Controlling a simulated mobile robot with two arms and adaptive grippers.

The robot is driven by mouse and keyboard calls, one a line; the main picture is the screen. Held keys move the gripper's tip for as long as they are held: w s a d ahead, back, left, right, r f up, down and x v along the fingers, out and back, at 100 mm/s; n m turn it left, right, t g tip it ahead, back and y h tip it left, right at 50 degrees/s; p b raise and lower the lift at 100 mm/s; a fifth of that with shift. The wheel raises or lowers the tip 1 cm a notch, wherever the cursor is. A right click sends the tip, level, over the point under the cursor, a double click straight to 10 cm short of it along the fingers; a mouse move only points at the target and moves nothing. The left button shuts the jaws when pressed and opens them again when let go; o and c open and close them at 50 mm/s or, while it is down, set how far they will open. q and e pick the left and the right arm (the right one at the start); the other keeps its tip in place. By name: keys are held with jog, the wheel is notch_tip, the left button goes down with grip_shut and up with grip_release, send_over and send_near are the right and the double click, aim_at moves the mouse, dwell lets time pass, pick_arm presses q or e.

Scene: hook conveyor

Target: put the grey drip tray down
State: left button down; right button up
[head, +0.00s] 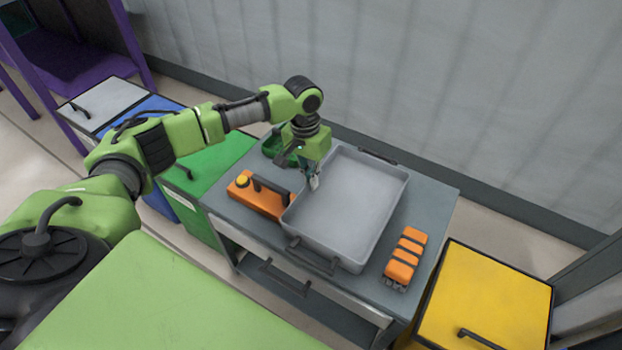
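The grey drip tray (355,205) is a shallow, empty rectangular pan with a black handle at its far edge and another at its near edge. It looks level and appears to rest on the grey cart top (437,205). My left gripper (314,183) points down at the tray's left side, over or just inside the rim. Its fingertips are small here, and I cannot tell whether they touch the tray or how far apart they are. Both tray handles look free of the gripper. My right gripper is not in view.
An orange case (243,197) with a yellow knob stands left of the tray, near a green bowl (272,146). An orange ribbed block (404,258) lies right of it. A yellow lidded bin (490,290) stands right of the cart; a green bin (213,170) stands left.

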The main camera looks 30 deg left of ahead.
pick_arm(q)
jog(key=shift+w+d, duration=0.1)
jog(key=c, duration=2.3)
grip_release()
